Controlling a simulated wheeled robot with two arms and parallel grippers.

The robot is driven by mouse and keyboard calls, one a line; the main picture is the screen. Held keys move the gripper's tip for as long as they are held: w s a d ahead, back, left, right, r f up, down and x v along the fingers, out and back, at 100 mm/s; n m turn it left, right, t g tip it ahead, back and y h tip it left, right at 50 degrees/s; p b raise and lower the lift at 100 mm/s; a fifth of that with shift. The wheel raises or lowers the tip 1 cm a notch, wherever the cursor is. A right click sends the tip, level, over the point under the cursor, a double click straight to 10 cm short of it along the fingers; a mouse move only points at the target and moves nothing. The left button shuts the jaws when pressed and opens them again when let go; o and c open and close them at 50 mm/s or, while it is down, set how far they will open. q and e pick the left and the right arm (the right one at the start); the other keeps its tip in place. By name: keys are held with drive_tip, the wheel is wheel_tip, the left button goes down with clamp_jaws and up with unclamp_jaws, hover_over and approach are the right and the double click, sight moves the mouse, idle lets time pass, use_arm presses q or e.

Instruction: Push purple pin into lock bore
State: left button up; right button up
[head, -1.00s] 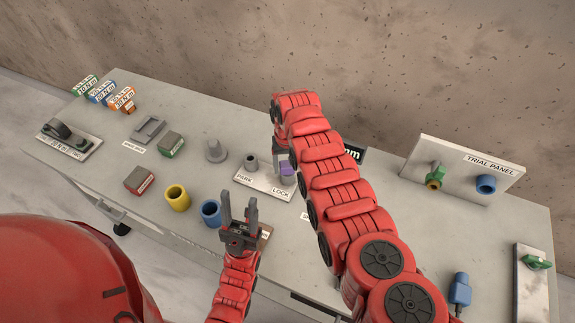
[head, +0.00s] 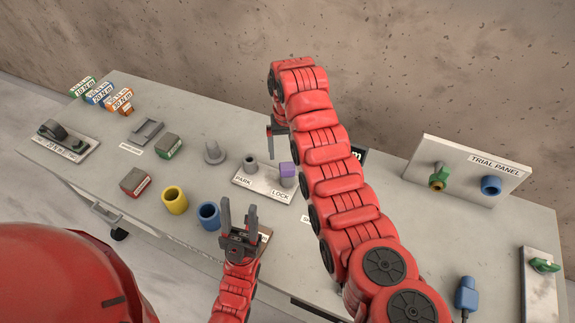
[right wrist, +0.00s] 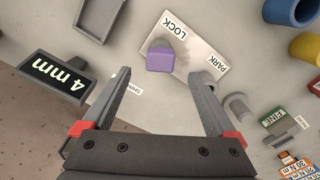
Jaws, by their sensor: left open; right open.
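At the PARK end is a grey socket (head: 250,162). My right gripper (head: 272,145) is open and empty, raised above and behind the pin, partly hidden by its own arm. In the right wrist view the purple pin (right wrist: 160,60) shows beyond and between the open fingertips (right wrist: 160,77), apart from them. My left gripper (head: 239,206) is open and empty, in front of the plate.
A yellow cup (head: 175,200) and a blue cup (head: 209,215) stand left of my left gripper. A grey cone-shaped piece (head: 214,152) is left of the plate. The trial panel (head: 465,172) stands at right. A 4 mm sign (right wrist: 58,78) is near the right gripper.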

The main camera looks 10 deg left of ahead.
wheel_tip(320, 180, up, 10)
drive_tip(key=p, duration=0.3)
drive_tip(key=shift+f+p, duration=0.15)
drive_tip(key=shift+p, duration=0.2)
